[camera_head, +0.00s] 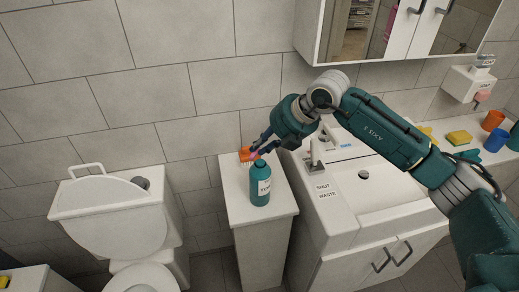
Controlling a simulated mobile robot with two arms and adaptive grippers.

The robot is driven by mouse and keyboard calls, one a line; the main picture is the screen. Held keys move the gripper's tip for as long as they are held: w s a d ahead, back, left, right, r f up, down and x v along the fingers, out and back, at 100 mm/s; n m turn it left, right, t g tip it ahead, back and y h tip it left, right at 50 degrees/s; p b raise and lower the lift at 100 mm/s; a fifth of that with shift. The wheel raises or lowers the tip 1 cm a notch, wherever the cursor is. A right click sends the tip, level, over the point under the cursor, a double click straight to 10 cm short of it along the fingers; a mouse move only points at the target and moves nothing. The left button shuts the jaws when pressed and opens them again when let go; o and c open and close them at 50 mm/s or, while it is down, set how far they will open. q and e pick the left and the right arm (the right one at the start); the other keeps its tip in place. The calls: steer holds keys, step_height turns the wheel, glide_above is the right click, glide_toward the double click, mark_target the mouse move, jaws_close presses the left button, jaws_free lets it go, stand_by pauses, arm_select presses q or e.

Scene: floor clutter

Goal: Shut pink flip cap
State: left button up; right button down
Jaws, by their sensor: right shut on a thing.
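My left gripper is not in view.
An orange item (245,155) lies behind the bottle on the white cabinet (270,218). A sink (365,185) with a tap (315,152) stands to the right, a toilet (115,225) to the left.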

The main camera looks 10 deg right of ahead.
stand_by(0.3)
steer(key=c, duration=1.9)
jaws_free()
steer(key=v, duration=1.2)
steer(key=shift+d+f, duration=0.1)
